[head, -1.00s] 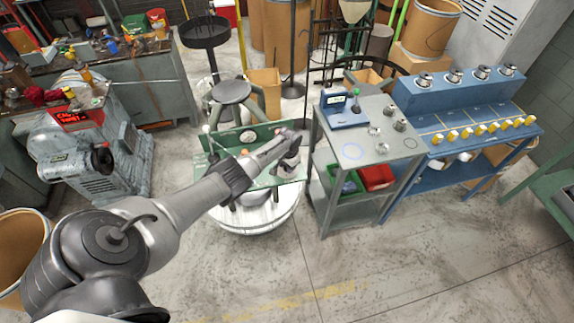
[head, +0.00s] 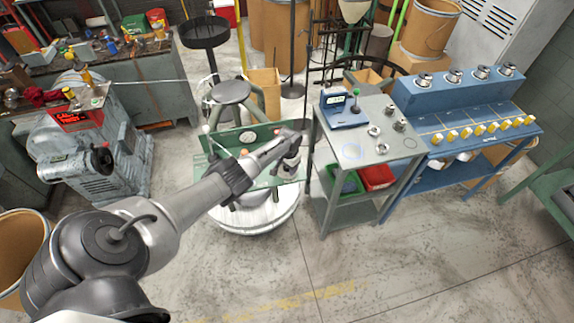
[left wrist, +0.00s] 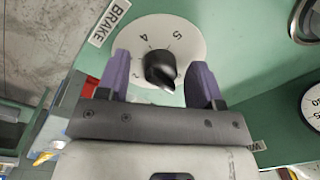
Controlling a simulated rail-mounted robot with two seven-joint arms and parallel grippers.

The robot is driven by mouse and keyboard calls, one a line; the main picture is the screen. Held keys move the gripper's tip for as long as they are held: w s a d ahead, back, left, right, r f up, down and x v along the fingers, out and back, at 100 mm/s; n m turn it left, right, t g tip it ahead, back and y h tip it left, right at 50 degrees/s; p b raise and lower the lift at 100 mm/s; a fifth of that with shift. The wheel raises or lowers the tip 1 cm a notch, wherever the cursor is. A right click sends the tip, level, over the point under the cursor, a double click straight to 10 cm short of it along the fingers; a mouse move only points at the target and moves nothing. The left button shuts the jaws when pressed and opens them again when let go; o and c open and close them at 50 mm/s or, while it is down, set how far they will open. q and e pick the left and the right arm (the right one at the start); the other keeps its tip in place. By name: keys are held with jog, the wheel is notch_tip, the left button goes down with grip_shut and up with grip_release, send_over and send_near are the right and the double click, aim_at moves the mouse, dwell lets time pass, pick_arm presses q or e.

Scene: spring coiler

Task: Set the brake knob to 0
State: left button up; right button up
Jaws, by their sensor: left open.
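The brake knob (left wrist: 160,68) is black and sits on a round white dial (left wrist: 185,38) marked with numbers, 5 and 4 plain to read. The knob's narrow end points toward the lower right of the left wrist view. A white BRAKE label (left wrist: 110,22) is beside the dial on a green panel (left wrist: 255,70). My left gripper (left wrist: 162,76) is open, with one purple finger on each side of the knob; whether they touch it is unclear. In the head view my left gripper (head: 288,160) is at the right end of the green machine (head: 222,137). My right gripper is not in view.
Part of another dial (left wrist: 312,105) is at the right edge of the wrist view. A grey cart (head: 400,150) with a blue device (head: 345,113) stands close right of my gripper. A blue bench (head: 455,135) is beyond it. The floor in front is clear.

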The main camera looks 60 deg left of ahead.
pick_arm(q)
notch_tip(320, 180, up, 6)
jog(key=p, duration=0.3)
jog(key=shift+d+f, duration=0.1)
jog(key=shift+d, duration=0.05)
notch_tip(320, 180, up, 8)
jog(key=p, duration=0.1)
jog(key=shift+d, duration=0.25)
jog(key=shift+w+a, duration=0.1)
